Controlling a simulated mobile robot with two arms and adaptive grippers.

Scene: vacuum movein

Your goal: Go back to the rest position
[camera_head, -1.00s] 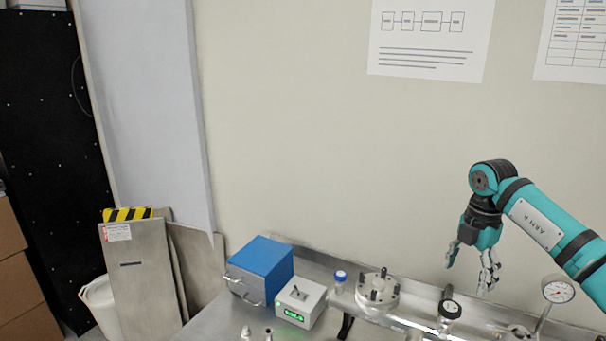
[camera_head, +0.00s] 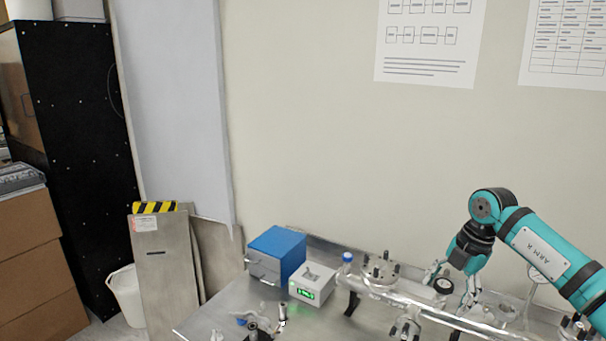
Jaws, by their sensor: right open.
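My right gripper (camera_head: 452,287) comes in from the right on a teal arm marked "ARM R". It points down over the right part of the metal bench (camera_head: 212,318), with its fingers apart and nothing seen between them. Its fingers overlap the black-topped fitting (camera_head: 443,286) in the picture; I cannot tell whether they touch it. My left gripper is not in view.
Small fittings (camera_head: 262,325) lie in front. Metal panels (camera_head: 165,262) lean at the left.

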